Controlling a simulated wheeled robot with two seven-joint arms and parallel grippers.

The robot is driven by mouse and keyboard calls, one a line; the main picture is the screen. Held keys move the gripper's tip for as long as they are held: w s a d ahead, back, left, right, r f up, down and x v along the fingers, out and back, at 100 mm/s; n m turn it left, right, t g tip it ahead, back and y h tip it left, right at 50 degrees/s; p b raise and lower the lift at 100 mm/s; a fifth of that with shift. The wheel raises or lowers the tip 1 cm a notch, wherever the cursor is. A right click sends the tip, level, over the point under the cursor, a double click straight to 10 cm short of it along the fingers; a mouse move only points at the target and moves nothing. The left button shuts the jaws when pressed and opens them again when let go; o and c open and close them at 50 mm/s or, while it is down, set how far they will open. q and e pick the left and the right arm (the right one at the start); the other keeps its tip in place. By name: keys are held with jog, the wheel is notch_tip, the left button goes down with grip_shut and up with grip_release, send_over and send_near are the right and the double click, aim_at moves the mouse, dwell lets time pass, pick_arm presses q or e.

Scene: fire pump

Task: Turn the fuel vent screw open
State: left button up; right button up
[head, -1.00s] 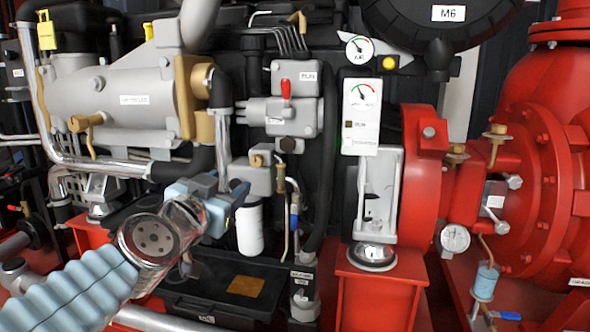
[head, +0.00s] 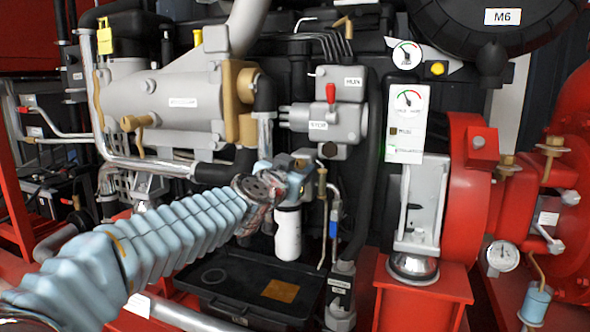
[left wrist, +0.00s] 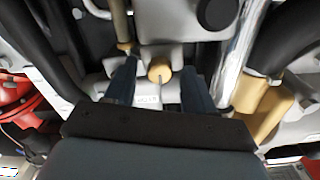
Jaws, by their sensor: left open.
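The fuel vent screw, a round brass knob with a slot (left wrist: 160,70), sits on a pale grey labelled housing in the left wrist view. My left gripper (head: 287,170) is open and reaches the grey filter block above the white filter in the head view. In the left wrist view its two dark fingers stand on either side of the screw, with visible gaps, so it is not gripped. In the head view my gripper and wrist largely hide the screw. My right gripper is not in view.
The white filter (head: 288,235) hangs just below my gripper. A blue-handled valve (head: 334,222) and thin pipes stand close on the right. A black tray (head: 225,290) lies below.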

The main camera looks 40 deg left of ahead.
pick_arm(q)
grip_shut()
